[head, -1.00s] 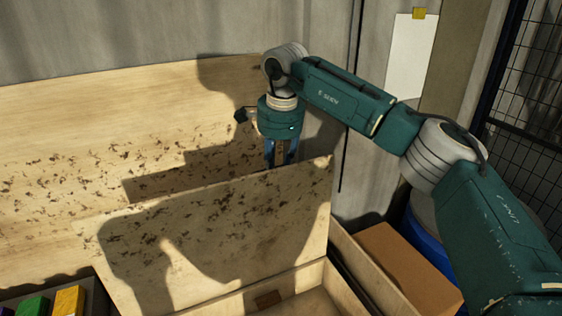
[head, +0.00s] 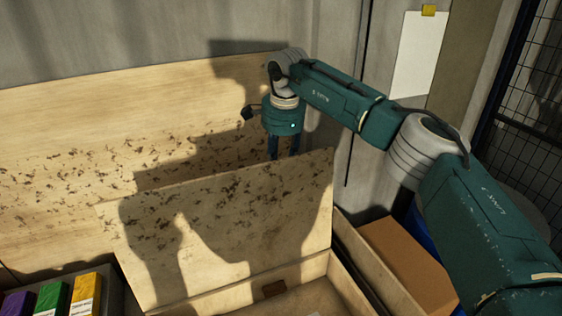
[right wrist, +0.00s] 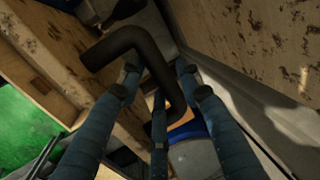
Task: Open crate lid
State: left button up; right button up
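The wooden crate lid (head: 235,225) stands raised and steeply tilted at the crate's back edge, with the crate (head: 245,298) open below it. Its visible face is pale and speckled brown. My right gripper (head: 283,152) points down behind the lid's top edge in the head view, which hides its fingertips. In the right wrist view, the blue fingers of the right gripper (right wrist: 158,85) are spread apart. A bent black handle (right wrist: 120,48) runs between and beside them; I cannot tell whether they touch it. My left gripper is out of view.
A speckled wooden board (head: 80,130) stands behind the lid against the grey wall. Purple, green and yellow boxes (head: 52,297) sit at lower left. A cardboard box (head: 410,262) and a blue drum lie right of the crate, under my right arm.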

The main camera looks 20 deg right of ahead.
jog(key=shift+o, duration=0.4)
jog(key=shift+w+r, duration=0.3)
jog(key=shift+w, duration=0.3)
jog(key=shift+r, duration=0.45)
notch_tip(320, 180, up, 10)
jog(key=s, duration=0.3)
jog(key=shift+d+r, duration=0.15)
jog(key=shift+d, duration=0.05)
jog(key=shift+s, duration=0.1)
